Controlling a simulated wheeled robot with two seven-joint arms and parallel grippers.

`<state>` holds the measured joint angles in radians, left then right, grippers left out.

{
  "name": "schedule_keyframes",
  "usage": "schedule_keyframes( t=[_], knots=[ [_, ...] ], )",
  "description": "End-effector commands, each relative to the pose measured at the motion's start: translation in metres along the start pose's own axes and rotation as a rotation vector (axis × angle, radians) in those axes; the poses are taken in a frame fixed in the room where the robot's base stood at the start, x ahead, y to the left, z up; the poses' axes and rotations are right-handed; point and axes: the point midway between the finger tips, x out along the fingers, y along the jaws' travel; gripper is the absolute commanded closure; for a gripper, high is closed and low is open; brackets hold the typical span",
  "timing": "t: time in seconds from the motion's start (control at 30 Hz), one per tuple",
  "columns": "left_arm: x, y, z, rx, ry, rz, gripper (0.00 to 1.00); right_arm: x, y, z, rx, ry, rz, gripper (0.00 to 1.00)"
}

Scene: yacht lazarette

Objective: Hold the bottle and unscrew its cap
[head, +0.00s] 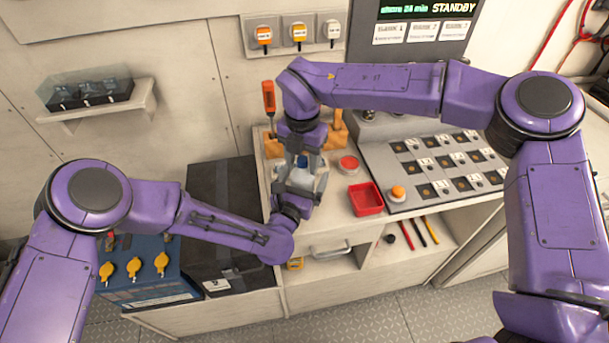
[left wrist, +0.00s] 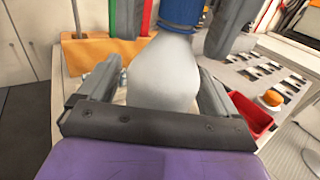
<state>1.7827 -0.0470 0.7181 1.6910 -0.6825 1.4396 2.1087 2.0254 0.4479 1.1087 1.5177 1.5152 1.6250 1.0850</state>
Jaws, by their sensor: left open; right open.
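The bottle is pale grey with a blue cap and stands upright on the counter in the left wrist view (left wrist: 163,78). In the head view it is mostly hidden by my two grippers. Its blue cap (left wrist: 182,12) shows at the top of the left wrist view, cut by the frame edge. My left gripper (left wrist: 158,92) is open, with a finger on either side of the bottle's body. My right gripper (head: 301,160) comes down from above and is open. Its dark fingers (left wrist: 188,22) are on both sides of the cap. I cannot tell whether any finger touches.
A red tray (head: 366,199) and a round red-topped dish (head: 348,164) are right of the grippers. An orange-handled tool (head: 268,97) stands in an orange holder (left wrist: 95,54) behind. A panel with an orange button (head: 397,193) lies further right. A dark box (head: 222,215) is at left.

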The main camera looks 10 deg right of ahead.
Motion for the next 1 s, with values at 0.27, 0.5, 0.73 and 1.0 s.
schedule_keyframes(
  t=[0.27, 0.5, 0.73, 1.0],
  knots=[
    [0.0043, 0.0004, -0.0001, -0.001, 0.001, 0.001, 0.08, 0.0, 0.0, 0.0, 0.0, 0.0, 0.0, 0.48],
    [0.004, 0.0005, -0.0001, 0.0, 0.001, 0.001, 0.73, 0.0, 0.0, 0.0, 0.0, 0.0, 0.0, 0.48],
    [0.0039, 0.0005, -0.0002, 0.0, 0.001, 0.001, 0.77, 0.0, 0.0, -0.0001, 0.0, 0.0, 0.0, 0.48],
    [0.0038, 0.0006, -0.0003, 0.0, 0.001, 0.001, 0.77, 0.0, 0.0, 0.0, 0.0, 0.0, 0.0, 1.0]
  ],
)
